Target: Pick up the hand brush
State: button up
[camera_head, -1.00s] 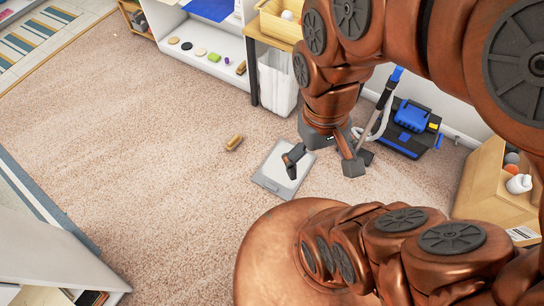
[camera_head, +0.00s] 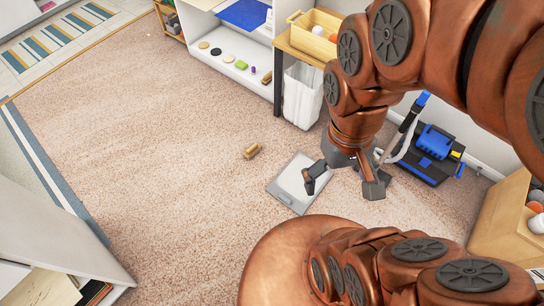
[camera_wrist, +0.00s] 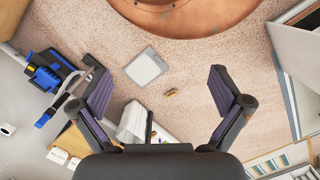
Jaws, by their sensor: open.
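A small tan-brown oblong object (camera_head: 251,150), which looks like the hand brush, lies on the carpet left of a grey-and-white flat panel (camera_head: 293,182). It also shows in the wrist view (camera_wrist: 171,92), small and between the fingers but well beyond them. My gripper (camera_head: 343,188) hangs above the floor to the right of the brush, over the panel's right side, its fingers spread and empty. In the wrist view my gripper (camera_wrist: 160,87) has its two dark fingers wide apart. Fine details of the brush are too small to tell.
A white shelf (camera_head: 225,60) holds small items, including another brown oblong piece (camera_head: 267,78). A white bin (camera_head: 302,95) stands under a wooden table. A blue-and-black machine (camera_head: 432,150) and a wooden box (camera_head: 510,220) are at the right. The carpet left of the brush is clear.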

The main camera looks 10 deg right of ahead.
aim_at(250, 152)
jog(key=u, duration=0.65)
jog(key=i, duration=0.55)
jog(key=u, duration=0.95)
jog(key=i, duration=0.7)
jog(key=z, duration=0.6)
jog(key=i, duration=0.85)
jog(key=z, duration=0.9)
